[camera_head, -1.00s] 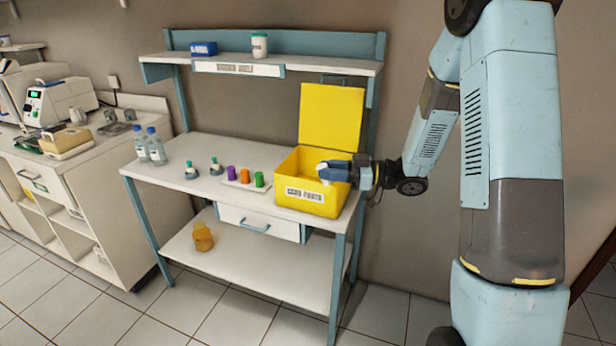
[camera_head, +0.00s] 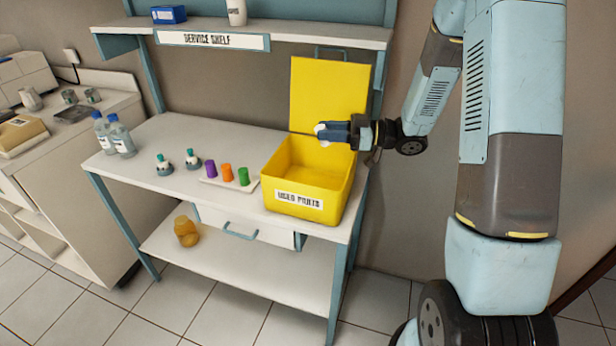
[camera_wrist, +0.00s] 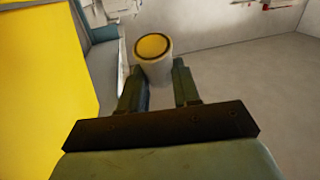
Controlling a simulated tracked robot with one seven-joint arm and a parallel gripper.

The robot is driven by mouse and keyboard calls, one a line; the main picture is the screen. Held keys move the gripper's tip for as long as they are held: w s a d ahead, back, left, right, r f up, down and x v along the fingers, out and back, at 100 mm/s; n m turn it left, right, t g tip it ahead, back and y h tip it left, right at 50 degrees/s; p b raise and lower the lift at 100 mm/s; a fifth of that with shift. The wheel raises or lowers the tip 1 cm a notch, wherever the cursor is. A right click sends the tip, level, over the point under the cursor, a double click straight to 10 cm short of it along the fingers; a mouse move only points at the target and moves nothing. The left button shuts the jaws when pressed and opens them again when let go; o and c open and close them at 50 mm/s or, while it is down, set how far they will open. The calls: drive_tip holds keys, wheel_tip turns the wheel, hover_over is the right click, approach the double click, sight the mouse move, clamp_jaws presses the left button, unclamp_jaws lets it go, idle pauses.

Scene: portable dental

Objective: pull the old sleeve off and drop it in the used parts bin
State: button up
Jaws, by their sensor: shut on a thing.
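My gripper (camera_head: 326,131) is above the back of the open yellow used parts bin (camera_head: 290,185), near its upright lid (camera_head: 330,95). It is shut on a small whitish cylinder, likely the old sleeve (camera_head: 320,129). In the wrist view the cylinder (camera_wrist: 156,71) is between the fingertips (camera_wrist: 157,82). Its end shows a yellow disc with a dark ring. Two teal-topped pieces on grey bases, one on the left (camera_head: 164,167) and one on the right (camera_head: 192,160), stand on the bench.
Purple (camera_head: 210,168), orange (camera_head: 227,173) and green (camera_head: 243,177) cylinders stand on a pale tray left of the bin. Clear bottles (camera_head: 121,138) stand at the bench's left. The service shelf (camera_head: 280,33) is above. An amber jar (camera_head: 186,232) sits on the lower shelf.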

drive_tip(key=f, duration=0.1)
drive_tip(key=a+f, duration=0.1)
drive_tip(key=f, duration=0.1)
drive_tip(key=shift+s+f, duration=0.1)
drive_tip(key=shift+f, duration=0.15)
drive_tip(key=shift+a+f, duration=0.1)
drive_tip(key=shift+f, duration=0.95)
drive_tip(key=o, duration=1.1)
drive_tip(key=shift+c, duration=0.2)
approach(322, 143)
drive_tip(key=d+f, duration=0.1)
drive_tip(key=d, duration=0.2)
drive_tip(key=d+f, duration=0.1)
drive_tip(key=shift+w+d+f, duration=0.25)
drive_tip(key=shift+w+f, duration=0.05)
drive_tip(key=shift+f, duration=0.1)
